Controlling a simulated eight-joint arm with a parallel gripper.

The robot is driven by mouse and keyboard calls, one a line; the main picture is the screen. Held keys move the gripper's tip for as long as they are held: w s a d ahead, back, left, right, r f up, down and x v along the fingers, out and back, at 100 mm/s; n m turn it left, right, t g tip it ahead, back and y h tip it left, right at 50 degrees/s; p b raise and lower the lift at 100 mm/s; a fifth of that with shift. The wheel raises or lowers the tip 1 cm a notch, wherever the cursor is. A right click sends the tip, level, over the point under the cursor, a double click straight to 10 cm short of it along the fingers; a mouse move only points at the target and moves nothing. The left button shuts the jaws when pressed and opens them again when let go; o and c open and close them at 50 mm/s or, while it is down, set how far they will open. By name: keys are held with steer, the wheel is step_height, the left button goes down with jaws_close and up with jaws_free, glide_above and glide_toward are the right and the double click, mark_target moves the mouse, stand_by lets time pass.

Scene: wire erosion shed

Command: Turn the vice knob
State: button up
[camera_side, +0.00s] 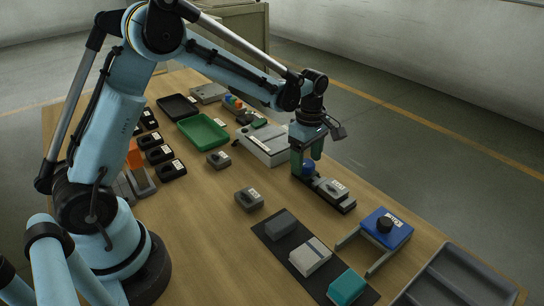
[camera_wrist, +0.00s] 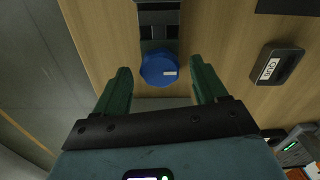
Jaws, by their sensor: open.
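The vice (camera_side: 333,192) is a dark, narrow base with grey jaws and a white label, lying on the wooden table. Its round blue knob (camera_side: 309,167) is at the end nearest my gripper. In the wrist view the blue knob (camera_wrist: 160,69) carries a small white mark, and part of the vice (camera_wrist: 158,25) runs up from it. My gripper (camera_side: 307,152) points down over the knob end. In the wrist view its green fingers (camera_wrist: 160,73) are open, one on each side of the knob, with gaps visible. I cannot tell whether the fingertips are down at the knob's height.
A blue block with a black knob (camera_side: 385,224) stands right of the vice. A dark mat (camera_side: 274,245) with several blocks lies in front. A grey labelled block (camera_side: 249,199) sits left of the vice, and a grey box (camera_side: 263,145) is behind. A grey tray (camera_side: 458,280) is front right.

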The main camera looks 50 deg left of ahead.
steer(key=shift+f, duration=0.1)
steer(key=shift+c, duration=0.3)
steer(key=c, duration=1)
